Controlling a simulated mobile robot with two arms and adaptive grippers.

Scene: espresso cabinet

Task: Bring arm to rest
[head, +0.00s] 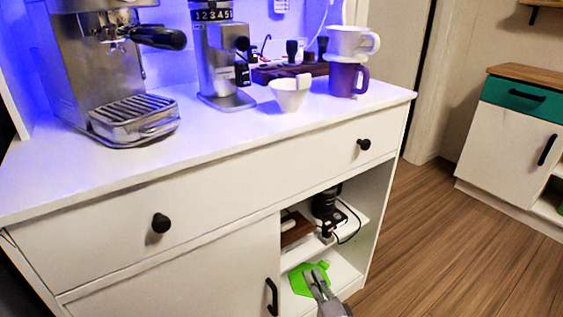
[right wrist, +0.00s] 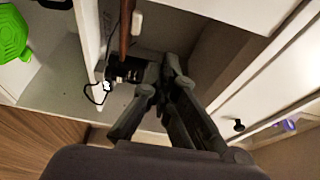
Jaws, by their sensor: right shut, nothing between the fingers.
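My right gripper (head: 317,280) is at the bottom of the head view, in front of the open shelf section of the white cabinet. Its fingers are shut with nothing visible between them. The fingers also show in the right wrist view (right wrist: 160,85), seen against the cabinet's open section. In the head view the gripper overlaps a bright green object (head: 306,284) on the lower shelf; I cannot tell the gap between them. The green object is at the left edge of the right wrist view (right wrist: 12,35). My left gripper is not in view.
A black device with a cable (head: 326,208) stands on the upper shelf. Wooden floor (head: 450,255) is clear at right.

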